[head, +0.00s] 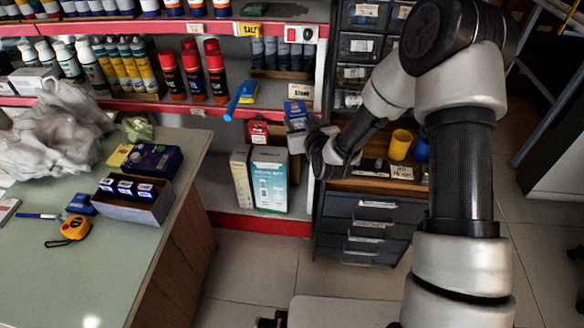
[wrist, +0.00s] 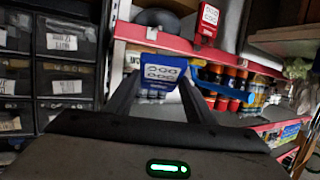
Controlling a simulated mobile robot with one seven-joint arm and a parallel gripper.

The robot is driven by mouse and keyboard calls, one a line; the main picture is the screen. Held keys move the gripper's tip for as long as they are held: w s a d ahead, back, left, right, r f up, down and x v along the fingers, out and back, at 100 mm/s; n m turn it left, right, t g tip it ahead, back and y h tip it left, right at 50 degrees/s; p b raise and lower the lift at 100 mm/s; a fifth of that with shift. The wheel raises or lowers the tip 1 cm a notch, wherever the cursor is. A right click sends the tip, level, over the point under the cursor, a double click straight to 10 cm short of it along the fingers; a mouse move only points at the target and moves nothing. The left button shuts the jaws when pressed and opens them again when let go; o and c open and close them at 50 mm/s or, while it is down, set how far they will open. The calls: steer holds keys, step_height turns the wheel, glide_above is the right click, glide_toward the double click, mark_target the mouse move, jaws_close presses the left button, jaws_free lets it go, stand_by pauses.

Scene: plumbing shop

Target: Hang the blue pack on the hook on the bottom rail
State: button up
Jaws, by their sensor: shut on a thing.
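The blue pack (head: 295,109), with a white printed panel, is held in front of the shelf's right end. It also shows between the two fingers in the wrist view (wrist: 148,78). My gripper (head: 305,128) is shut on its edge; in the wrist view the fingers (wrist: 160,90) reach up to it. The red bottom rail (head: 180,107) runs behind and left of the pack, and crosses the upper wrist view (wrist: 225,57). A red pack (head: 258,133) hangs just below the rail, left of the blue pack; it also shows in the wrist view (wrist: 207,20). I cannot make out a bare hook.
A blue-handled tool (head: 236,100) sticks out at the rail, left of the pack. Boxes (head: 269,178) stand on the low shelf below. Drawer units (head: 362,225) stand to the right, with a yellow cup (head: 399,144) above. A counter (head: 100,245) fills the left.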

steer(key=s+a+f+m+t+h+b, duration=0.1)
steer(key=s+f+m+t+h+b, duration=0.15)
steer(key=f, duration=0.45)
steer(key=s+a+f+m+t+h+b, duration=0.1)
steer(key=s+f+m+t+h+b, duration=0.1)
steer(key=f+t+h, duration=0.3)
steer(key=w+f+y+b, duration=0.2)
steer(key=w+b, duration=0.3)
steer(key=w, duration=0.4)
steer(key=shift+w+d+f+g, duration=0.2)
steer(key=shift+w+f+g, duration=0.1)
steer(key=shift+w+g, duration=0.1)
steer(key=shift+n, duration=0.25)
stand_by(0.3)
steer(key=o, duration=1.1)
